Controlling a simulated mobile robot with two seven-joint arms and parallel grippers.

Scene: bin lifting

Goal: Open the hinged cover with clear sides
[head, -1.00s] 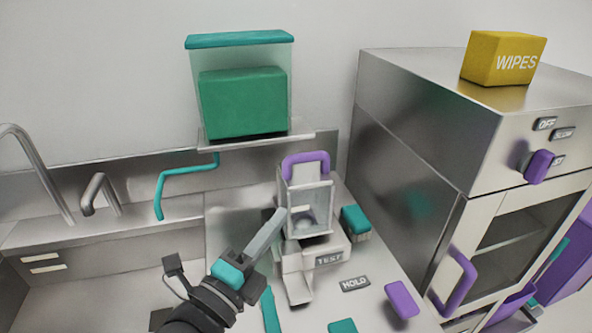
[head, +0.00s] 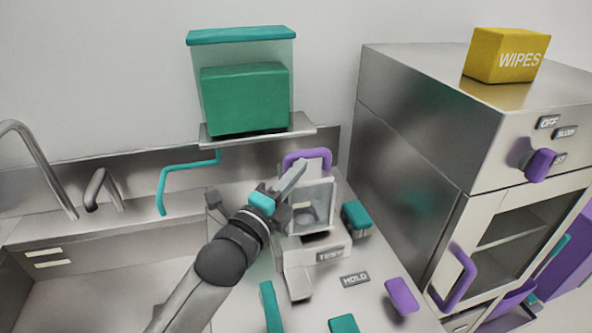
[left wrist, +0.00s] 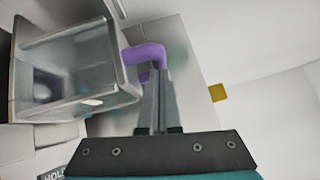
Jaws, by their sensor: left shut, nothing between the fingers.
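The hinged cover (head: 322,205) with clear sides stands over a small machine in the middle of the counter. It looks closed, and a pale round shape shows inside. Its purple handle (head: 322,154) arches up at the back. In the left wrist view the cover (left wrist: 75,72) is on the left and the handle (left wrist: 144,54) is just beyond my fingertips. My left gripper (head: 299,170) is shut and empty, its tips beside the left leg of the handle. I cannot tell whether they touch it. The gripper (left wrist: 153,76) partly covers the handle's lower end. My right gripper is not in view.
A clear bin (head: 241,35) with a green block stands on a shelf above. A steel oven (head: 420,130) with a yellow wipes box (head: 507,55) is on the right. A sink is on the left. A teal-topped block (head: 356,217) and a purple piece (head: 402,295) are nearby.

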